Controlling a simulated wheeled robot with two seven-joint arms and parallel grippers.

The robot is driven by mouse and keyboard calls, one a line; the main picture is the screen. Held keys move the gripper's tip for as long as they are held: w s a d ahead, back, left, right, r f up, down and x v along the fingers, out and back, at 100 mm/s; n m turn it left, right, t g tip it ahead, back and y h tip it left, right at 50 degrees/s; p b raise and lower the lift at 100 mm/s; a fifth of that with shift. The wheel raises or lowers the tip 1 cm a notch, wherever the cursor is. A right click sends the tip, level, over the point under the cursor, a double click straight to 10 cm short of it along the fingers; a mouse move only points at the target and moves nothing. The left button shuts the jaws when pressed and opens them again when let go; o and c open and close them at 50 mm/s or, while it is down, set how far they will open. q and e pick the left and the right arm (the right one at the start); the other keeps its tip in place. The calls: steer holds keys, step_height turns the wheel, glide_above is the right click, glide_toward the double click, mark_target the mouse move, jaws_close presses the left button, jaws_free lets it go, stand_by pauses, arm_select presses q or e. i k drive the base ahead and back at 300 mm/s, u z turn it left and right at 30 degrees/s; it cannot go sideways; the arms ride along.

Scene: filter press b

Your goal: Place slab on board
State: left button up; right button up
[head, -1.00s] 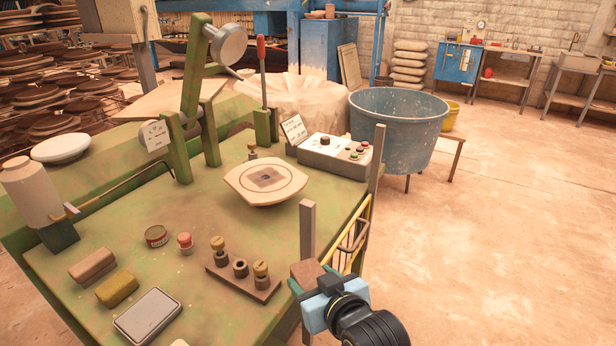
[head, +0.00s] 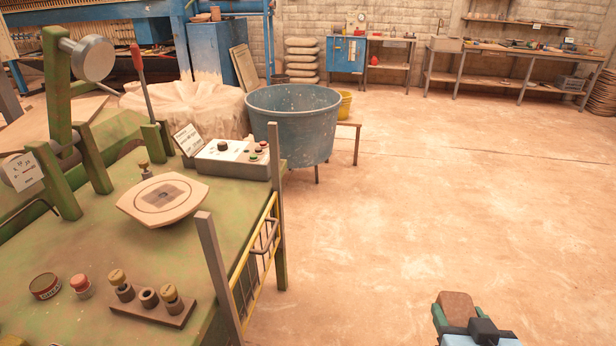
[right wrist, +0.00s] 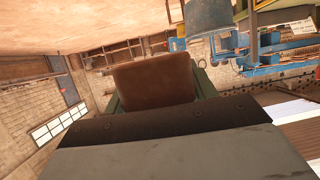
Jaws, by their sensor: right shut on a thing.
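The slab (head: 457,303), a small brown block, is between the fingers of my right gripper (head: 456,317) at the bottom right of the head view. The gripper is shut on it and holds it above the open floor, away from the green bench. The slab (right wrist: 155,80) also fills the middle of the right wrist view, between the greenish fingers. A pale board-like plate (head: 185,207) with cut corners, a ring and a dark square mark is on the bench; I cannot tell whether it is the task's board. My left gripper is not in view.
A blue tub (head: 296,125) stands behind. The floor to the right is clear.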

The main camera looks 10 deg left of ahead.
mark_target(163, 195)
steer(key=z, duration=0.45)
steer(key=i, duration=4.15)
steer(key=u, duration=4.3)
